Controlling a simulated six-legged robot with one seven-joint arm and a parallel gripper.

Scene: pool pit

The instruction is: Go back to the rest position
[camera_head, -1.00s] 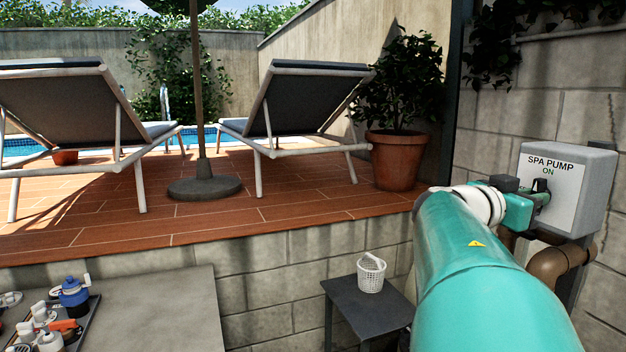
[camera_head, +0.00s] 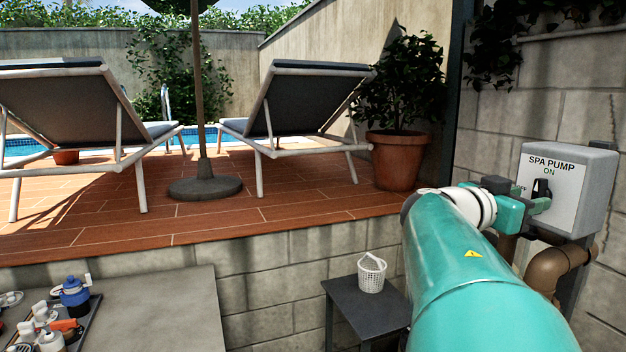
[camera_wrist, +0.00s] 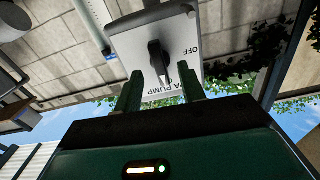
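The grey spa pump box (camera_head: 590,190) is on the block wall at the right, with a white label reading SPA PUMP and ON. Its black knob (camera_head: 541,187) stands upright, its long side toward ON; it also shows in the wrist view (camera_wrist: 157,55), with OFF printed to the right. My gripper (camera_head: 541,205) is in front of the box at knob height. In the wrist view my gripper (camera_wrist: 159,76) has its two green fingers apart, with the knob ahead of the gap and nothing held.
Brown pipes (camera_head: 552,268) run below the box. A potted plant (camera_head: 398,158) and loungers are on the raised deck. Bottles (camera_head: 75,295) stand on a tray at lower left.

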